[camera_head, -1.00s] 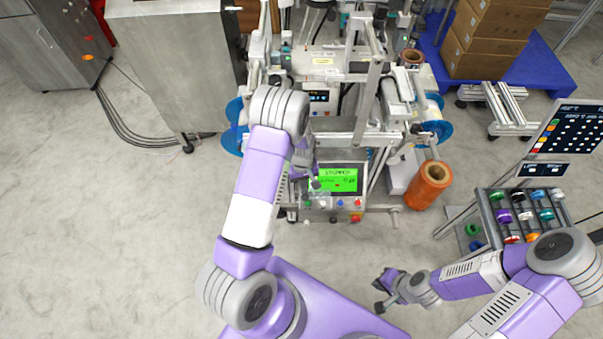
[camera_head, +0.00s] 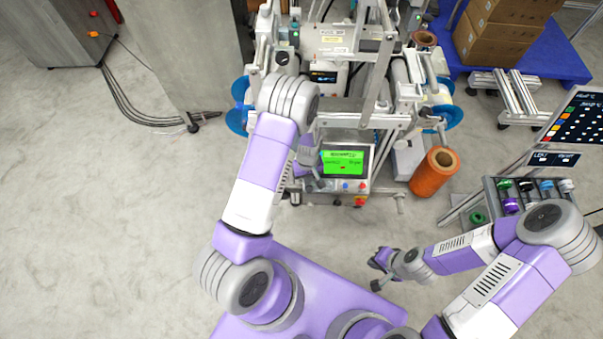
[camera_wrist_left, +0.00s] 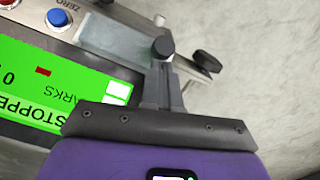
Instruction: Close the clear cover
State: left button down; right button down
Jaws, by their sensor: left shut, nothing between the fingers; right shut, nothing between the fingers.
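The control panel with a lit green screen (camera_head: 343,161) stands at the front of the machine. In the left wrist view the green screen (camera_wrist_left: 50,85) reads "STOPPE…", and a pale see-through pane (camera_wrist_left: 118,42), apparently the clear cover, lies beside the blue button (camera_wrist_left: 60,18). I cannot tell how far the cover is open. My left gripper (camera_head: 318,184) is shut and empty at the panel's left edge. Its fingertips (camera_wrist_left: 163,50) overlap the pane's end in the wrist view; contact is unclear. My right gripper (camera_head: 376,272) is shut and empty, low and well away from the panel.
The machine frame (camera_head: 340,120) rises behind the panel. An orange spool (camera_head: 433,175) stands to its right. A rack of small coloured reels (camera_head: 520,190) is partly hidden by my right arm. Open floor (camera_head: 120,230) lies to the left.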

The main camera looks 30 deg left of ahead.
pick_arm(q)
jog(key=shift+s+d+f, duration=0.15)
jog(key=shift+s+d, duration=0.2)
jog(key=w+r, duration=0.1)
jog(key=w+a+r+p, duration=0.2)
jog(key=r, duration=0.1)
jog(key=shift+a, duration=0.25)
notch_tip(320, 180, up, 9)
jog(key=p, duration=0.2)
jog(key=shift+a+p, duration=0.25)
jog(key=shift+p, duration=0.1)
jog(key=shift+w, duration=0.1)
jog(key=s+d+f+m+h, duration=0.2)
jog(key=s+d+f+m, duration=0.1)
jog(key=s+d, duration=0.4)
jog(key=s+d+f+m+h, duration=0.1)
jog(key=s+d+f+m, duration=0.2)
jog(key=s, duration=0.7)
jog(key=d+f, duration=0.2)
jog(key=d, duration=0.2)
jog(key=shift+t+h, duration=0.3)
jog(key=shift+h, duration=0.1)
jog(key=shift+d, duration=0.1)
